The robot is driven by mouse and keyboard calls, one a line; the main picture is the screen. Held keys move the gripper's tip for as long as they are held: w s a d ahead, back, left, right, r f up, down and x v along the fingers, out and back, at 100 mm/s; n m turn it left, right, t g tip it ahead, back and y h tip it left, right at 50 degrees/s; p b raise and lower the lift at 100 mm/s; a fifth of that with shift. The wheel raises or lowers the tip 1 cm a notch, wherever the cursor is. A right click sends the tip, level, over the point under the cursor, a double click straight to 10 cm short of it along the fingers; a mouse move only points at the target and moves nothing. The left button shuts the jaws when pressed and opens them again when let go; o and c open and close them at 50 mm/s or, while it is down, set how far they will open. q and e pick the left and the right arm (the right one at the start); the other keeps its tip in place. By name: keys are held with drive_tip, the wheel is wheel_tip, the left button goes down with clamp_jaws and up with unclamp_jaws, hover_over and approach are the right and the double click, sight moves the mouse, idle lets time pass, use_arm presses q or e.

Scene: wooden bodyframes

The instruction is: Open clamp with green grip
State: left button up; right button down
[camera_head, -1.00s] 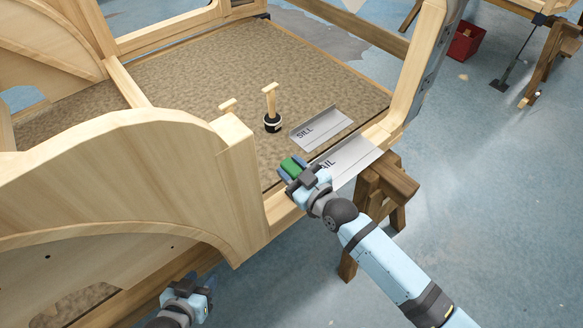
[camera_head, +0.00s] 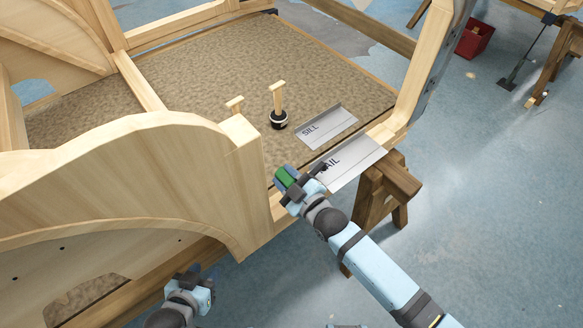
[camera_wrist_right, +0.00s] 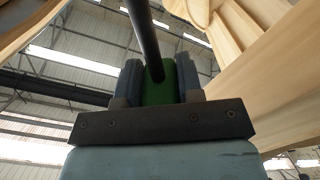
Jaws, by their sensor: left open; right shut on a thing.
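The clamp's green grip (camera_head: 286,176) is between the fingers of my right gripper (camera_head: 283,179), beside the wooden frame's lower rail. In the right wrist view the green grip (camera_wrist_right: 158,88) sits between the two blue-grey fingers, which are shut on it, and a dark bar (camera_wrist_right: 143,35) runs up from it. The rest of the clamp is mostly hidden in the head view. My left gripper (camera_head: 204,282) is open and empty at the lower left, below the curved wooden panel.
A metal plate marked SILL (camera_head: 325,128) lies on the patterned floor panel (camera_head: 210,75). A second plate (camera_head: 352,163) lies on the rail. A mallet (camera_head: 279,110) stands nearby. A wooden sawhorse (camera_head: 385,190) supports the frame.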

drive_tip(key=shift+s+a+f+n, duration=0.3)
drive_tip(key=shift+a+f+n, duration=0.1)
drive_tip(key=shift+n, duration=0.2)
drive_tip(key=shift+s+a+f, duration=0.3)
drive_tip(key=shift+f, duration=0.2)
drive_tip(key=c, duration=0.8)
unclamp_jaws()
drive_tip(key=shift+o, duration=0.2)
drive_tip(key=v, duration=1.3)
drive_tip(key=shift+s+d, duration=0.25)
drive_tip(key=shift+s, duration=0.05)
